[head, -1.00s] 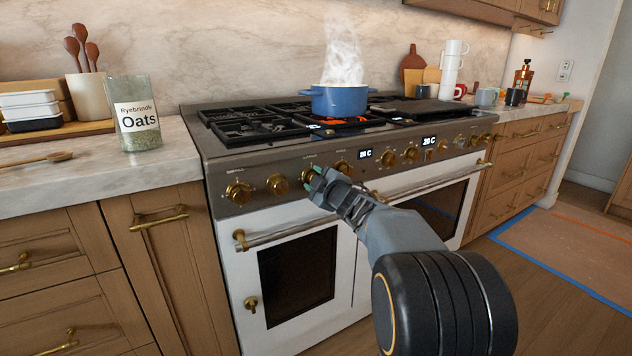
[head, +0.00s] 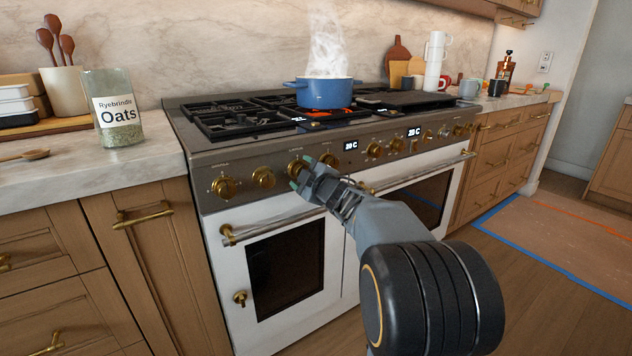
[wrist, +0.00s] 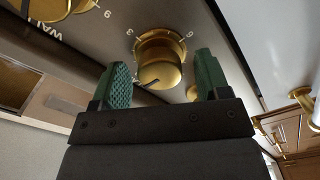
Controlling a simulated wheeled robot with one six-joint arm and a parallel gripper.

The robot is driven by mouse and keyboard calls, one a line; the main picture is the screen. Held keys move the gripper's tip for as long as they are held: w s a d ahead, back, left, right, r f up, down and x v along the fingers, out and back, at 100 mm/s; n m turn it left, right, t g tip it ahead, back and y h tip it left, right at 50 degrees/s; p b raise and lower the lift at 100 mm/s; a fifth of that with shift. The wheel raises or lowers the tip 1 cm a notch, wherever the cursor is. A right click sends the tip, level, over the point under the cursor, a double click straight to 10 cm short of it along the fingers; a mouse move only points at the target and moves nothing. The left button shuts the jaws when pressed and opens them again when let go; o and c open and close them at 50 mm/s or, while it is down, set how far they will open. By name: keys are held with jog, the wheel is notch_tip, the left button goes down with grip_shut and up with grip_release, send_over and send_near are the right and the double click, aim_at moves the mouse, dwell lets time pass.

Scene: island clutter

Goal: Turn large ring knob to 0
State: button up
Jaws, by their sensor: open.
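My gripper (head: 300,177) is in front of the range's control panel with its green-padded fingers apart. In the wrist view the open fingers (wrist: 162,80) stand on either side of a brass knob (wrist: 160,72), with visible gaps. This knob has a round brass collar, a dark line on its face, and white numerals on the panel around it. In the head view the same knob (head: 297,167) is partly hidden behind the fingers. A blue pot (head: 328,94) steams on a burner that glows orange.
Other brass knobs (head: 263,177) line the panel on both sides. An oven door handle (head: 270,228) runs below the panel. An oats jar (head: 116,112) stands on the left counter. The floor in front of the range looks clear.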

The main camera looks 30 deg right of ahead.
jog(key=s+d+p, duration=0.1)
jog(key=s+p, duration=0.2)
jog(key=s, duration=1)
jog(key=shift+d, duration=0.2)
jog(key=shift+w, duration=0.1)
notch_tip(320, 180, up, 13)
jog(key=s+a+m+g+h+p, duration=0.25)
jog(key=m+g+h+p, duration=0.5)
jog(key=p, duration=1.15)
jog(key=s+a+r+m+g+y+p, duration=0.2)
jog(key=s+a+r+g+p, duration=0.1)
jog(key=s+a+p, duration=0.2)
jog(key=s+a+r+m+g+y+p, duration=0.3)
jog(key=s+a+p, duration=0.3)
jog(key=p, duration=0.5)
jog(key=s+r, duration=0.1)
jog(key=s, duration=0.1)
jog(key=shift+s+a+r+p, duration=0.2)
jog(key=shift+s+r+p, duration=0.1)
jog(key=shift+s+p, duration=0.1)
jog(key=shift+g, duration=0.25)
